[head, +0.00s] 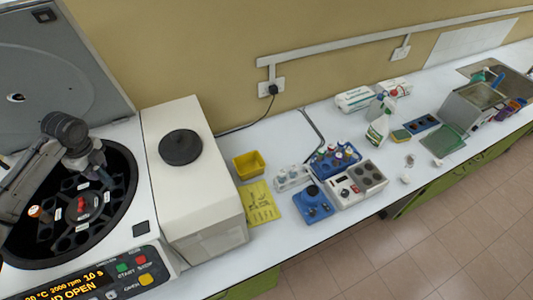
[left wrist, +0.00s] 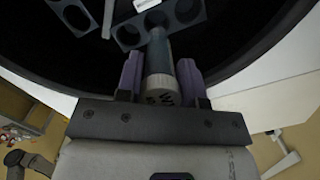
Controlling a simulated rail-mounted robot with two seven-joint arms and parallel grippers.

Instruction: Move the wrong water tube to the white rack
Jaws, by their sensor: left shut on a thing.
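My left gripper (head: 103,176) is inside the open centrifuge (head: 139,236), over the rotor. In the left wrist view the purple fingers of the left gripper (left wrist: 160,78) are shut on the white cap of a tube (left wrist: 158,50). The cap has a dark "W" mark. The tube's blue-grey body points toward the rotor holes; I cannot tell whether its tip is still in a hole. An orange-capped tube (head: 37,212) sits at the rotor's left side. The white rack (head: 292,178) stands on the bench, with some tubes in it. My right gripper is not in view.
A white machine with a black round knob (head: 180,147) stands between the centrifuge and the rack. Around the rack are a yellow box (head: 249,165), a yellow sheet (head: 260,203), a blue device (head: 313,204) and a blue rack (head: 335,160) with several tubes.

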